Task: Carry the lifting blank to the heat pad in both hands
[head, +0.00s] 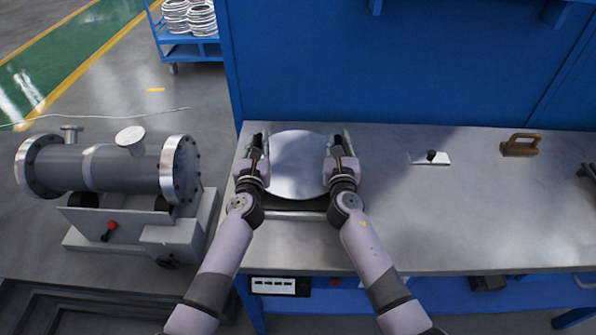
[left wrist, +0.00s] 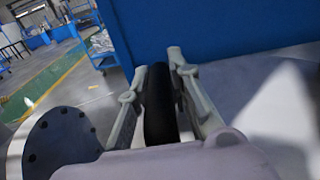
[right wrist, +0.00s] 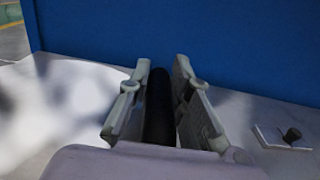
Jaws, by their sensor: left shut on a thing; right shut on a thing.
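The lifting blank (head: 300,165) is a round, shiny metal disc, between my two grippers over the left end of the workbench. My left gripper (head: 257,146) is shut on a black handle at its left side; this dark bar (left wrist: 160,105) stands between the fingers in the left wrist view. My right gripper (head: 341,146) is shut on the right-side handle, a similar dark bar (right wrist: 158,105) in the right wrist view. A darker rounded edge shows just below the disc; I cannot tell whether it is the heat pad or shadow.
The metal workbench (head: 400,225) is largely clear to the right. A small white plate with a black knob (head: 430,157) and a brown handled block (head: 520,145) lie there. A blue wall (head: 400,70) closes the back. A flanged shell (head: 110,168) stands left of the bench.

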